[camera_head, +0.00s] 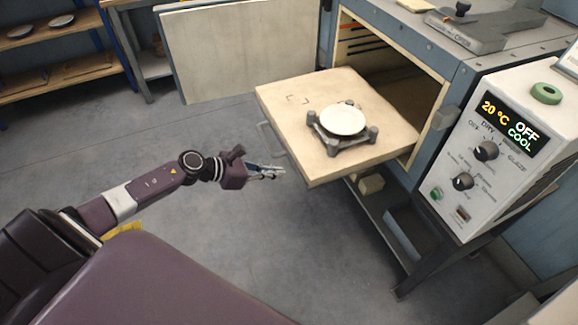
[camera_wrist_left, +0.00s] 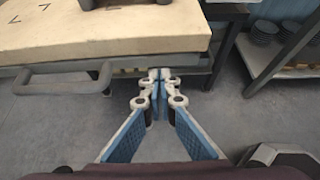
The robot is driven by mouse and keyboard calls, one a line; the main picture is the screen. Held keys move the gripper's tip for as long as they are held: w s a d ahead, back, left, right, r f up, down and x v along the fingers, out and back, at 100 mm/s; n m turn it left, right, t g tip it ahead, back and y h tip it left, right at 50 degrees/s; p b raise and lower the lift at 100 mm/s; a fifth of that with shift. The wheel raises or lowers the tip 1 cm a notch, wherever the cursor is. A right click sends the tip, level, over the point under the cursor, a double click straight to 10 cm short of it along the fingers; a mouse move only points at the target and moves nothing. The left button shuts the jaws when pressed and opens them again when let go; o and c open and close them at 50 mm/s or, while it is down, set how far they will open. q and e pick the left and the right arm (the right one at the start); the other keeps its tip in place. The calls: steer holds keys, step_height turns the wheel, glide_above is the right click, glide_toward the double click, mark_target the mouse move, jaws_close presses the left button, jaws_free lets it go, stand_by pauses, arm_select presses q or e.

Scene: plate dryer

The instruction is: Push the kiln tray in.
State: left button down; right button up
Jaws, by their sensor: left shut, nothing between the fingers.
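The kiln tray (camera_head: 284,100) is a thick cream slab, pulled well out of the open kiln (camera_head: 395,80) in the head view. A white plate (camera_head: 342,119) rests on a grey stand (camera_head: 330,144) on the tray. A grey bar handle (camera_head: 268,137) sits on the tray's outer edge. My left gripper (camera_head: 279,173) is shut and empty, just outside that edge and apart from it. In the left wrist view the closed fingertips (camera_wrist_left: 158,76) point toward the tray (camera_wrist_left: 140,35), to the side of the handle (camera_wrist_left: 60,80). My right gripper is not seen.
A white control box (camera_head: 500,150) on the kiln's right reads 20 °C, OFF, COOL. The kiln door (camera_head: 235,50) stands open at the back. Shelves with plates (camera_head: 60,65) are at the far left. The floor (camera_head: 120,160) left of the tray is clear.

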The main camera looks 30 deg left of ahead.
mark_target(299, 169)
arm_select(q)
steer(key=w+d+p, duration=0.1)
steer(key=w+d, duration=0.1)
steer(key=shift+w+d, duration=0.1)
steer(key=shift+w, duration=0.3)
steer(key=shift+w+d+f+p, duration=0.1)
steer(key=shift+w+d+p, duration=0.2)
steer(key=shift+w, duration=0.05)
steer(key=shift+w, duration=0.1)
